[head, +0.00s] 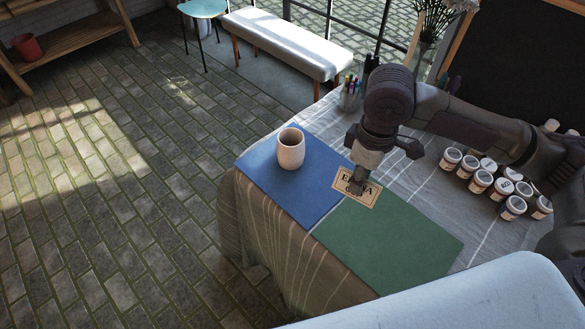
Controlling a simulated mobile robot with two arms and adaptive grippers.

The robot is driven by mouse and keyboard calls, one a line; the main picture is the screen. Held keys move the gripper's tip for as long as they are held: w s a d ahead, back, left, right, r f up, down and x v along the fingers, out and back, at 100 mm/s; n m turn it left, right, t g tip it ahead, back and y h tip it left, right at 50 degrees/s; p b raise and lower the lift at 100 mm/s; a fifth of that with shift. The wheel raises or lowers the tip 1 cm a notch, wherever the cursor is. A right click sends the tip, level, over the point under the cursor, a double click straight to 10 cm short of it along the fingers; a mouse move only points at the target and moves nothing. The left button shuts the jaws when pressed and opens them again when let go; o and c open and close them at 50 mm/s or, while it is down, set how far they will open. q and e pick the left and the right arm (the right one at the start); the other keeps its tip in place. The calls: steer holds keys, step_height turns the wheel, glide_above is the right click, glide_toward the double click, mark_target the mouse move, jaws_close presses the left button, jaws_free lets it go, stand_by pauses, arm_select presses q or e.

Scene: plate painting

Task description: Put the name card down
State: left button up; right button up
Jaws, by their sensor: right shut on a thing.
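The name card (368,198) is a small tan card with a dark border and dark lettering, partly covered by my gripper. It lies or hovers over the back part of the table where the blue mat (262,185) and the green mat (395,245) meet. I cannot tell whether it touches the surface. My right gripper (357,186) points down and is shut on the name card. My left gripper is not in view.
A pale cup (291,149) stands on the blue mat. Several paint jars (481,181) stand at the right of the striped tablecloth (420,180). A pen holder (349,97) stands at the back. The green mat is clear in front.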

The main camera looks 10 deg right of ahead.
steer(key=w+d+f+n, duration=0.2)
steer(key=d+n, duration=0.3)
steer(key=n, duration=0.3)
steer(key=w+d+f+n, duration=0.1)
steer(key=d+f+n, duration=0.1)
steer(key=d+n, duration=0.45)
steer(key=shift+n, duration=0.65)
steer(key=w+a+f, duration=0.2)
steer(key=w, duration=0.1)
steer(key=w+a+f, duration=0.2)
steer(key=w, duration=0.1)
steer(key=w+a+f, duration=0.2)
steer(key=w+a, duration=0.1)
steer(key=w, duration=0.1)
steer(key=shift+f, duration=2.35)
steer(key=o, duration=0.8)
steer(key=shift+f, duration=0.1)
steer(key=shift+c, duration=0.2)
step_height(320, 180, up, 12)
